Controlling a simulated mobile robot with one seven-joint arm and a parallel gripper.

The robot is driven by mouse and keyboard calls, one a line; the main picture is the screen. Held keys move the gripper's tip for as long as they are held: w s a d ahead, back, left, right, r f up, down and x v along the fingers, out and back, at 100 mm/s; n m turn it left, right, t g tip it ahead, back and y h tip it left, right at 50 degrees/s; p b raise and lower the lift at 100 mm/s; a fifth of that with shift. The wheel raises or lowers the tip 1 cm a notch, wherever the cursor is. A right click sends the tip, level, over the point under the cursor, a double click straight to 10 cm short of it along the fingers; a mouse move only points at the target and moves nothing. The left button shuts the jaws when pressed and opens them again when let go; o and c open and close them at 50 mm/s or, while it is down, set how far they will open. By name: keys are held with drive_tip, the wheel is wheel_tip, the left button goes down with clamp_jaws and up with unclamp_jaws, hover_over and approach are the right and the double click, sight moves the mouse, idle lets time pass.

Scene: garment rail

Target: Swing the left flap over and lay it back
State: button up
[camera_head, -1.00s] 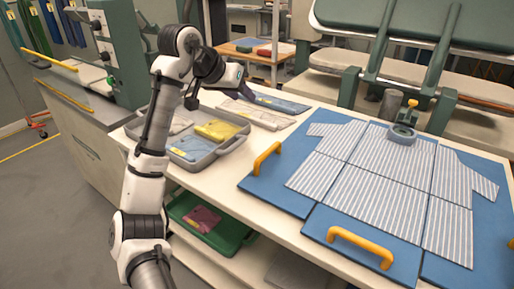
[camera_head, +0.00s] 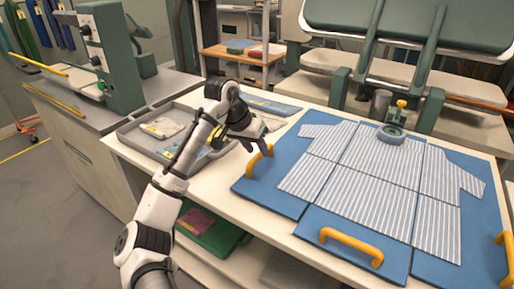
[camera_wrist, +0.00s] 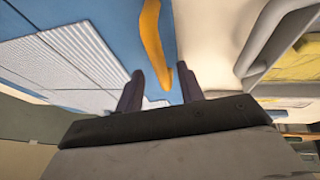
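The blue folding board lies flat on the white table with a striped shirt (camera_head: 385,165) spread over its panels. The left flap (camera_head: 262,192) lies flat, with a yellow handle (camera_head: 260,161) standing on its left edge. My gripper (camera_head: 258,147) is open just above and beside that handle. In the wrist view my open gripper (camera_wrist: 160,82) has its two dark fingers on either side of the end of the yellow handle (camera_wrist: 152,42). I cannot tell whether either finger touches it. The striped shirt also shows in the wrist view (camera_wrist: 45,65).
A grey tray (camera_head: 133,137) of folded garments stands left of the board. A round grey weight (camera_head: 391,134) with a yellow knob sits at the shirt's collar. Other yellow handles rise from the front flap (camera_head: 352,245) and right edge (camera_head: 507,250). A press stands behind.

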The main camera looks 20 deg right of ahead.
drive_tip(key=shift+d+f, duration=0.3)
drive_tip(key=shift+f, duration=0.35)
clamp_jaws()
